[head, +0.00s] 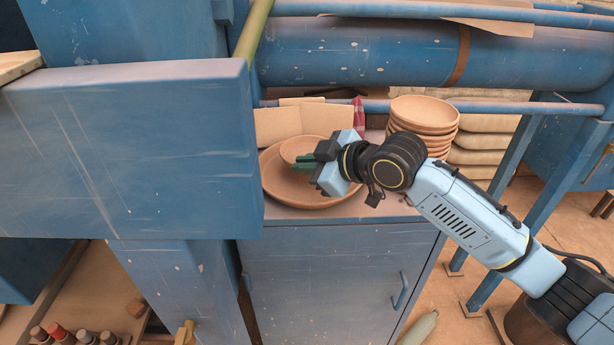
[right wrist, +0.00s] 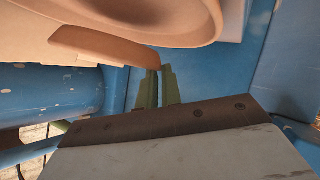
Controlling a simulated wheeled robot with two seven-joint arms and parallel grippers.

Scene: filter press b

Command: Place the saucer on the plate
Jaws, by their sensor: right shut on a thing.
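The saucer (head: 297,148) is a small round terracotta dish. My right gripper (head: 308,163) is shut on its right edge and holds it over the plate. The plate (head: 285,191) is a wider, shallow terracotta dish on top of the blue cabinet, partly hidden by the saucer and my gripper. In the right wrist view the saucer (right wrist: 105,46) shows nearly edge-on, its edge at the green fingertips (right wrist: 158,88). The plate (right wrist: 165,30) fills the top there. I cannot tell whether saucer and plate touch. My left gripper is not in view.
A stack of several terracotta dishes (head: 425,114) stands at the cabinet's back right, close to my right arm. A large blue beam (head: 130,150) blocks the left side. A blue pipe (head: 370,55) runs behind. Cardboard pieces (head: 300,123) lie behind the plate.

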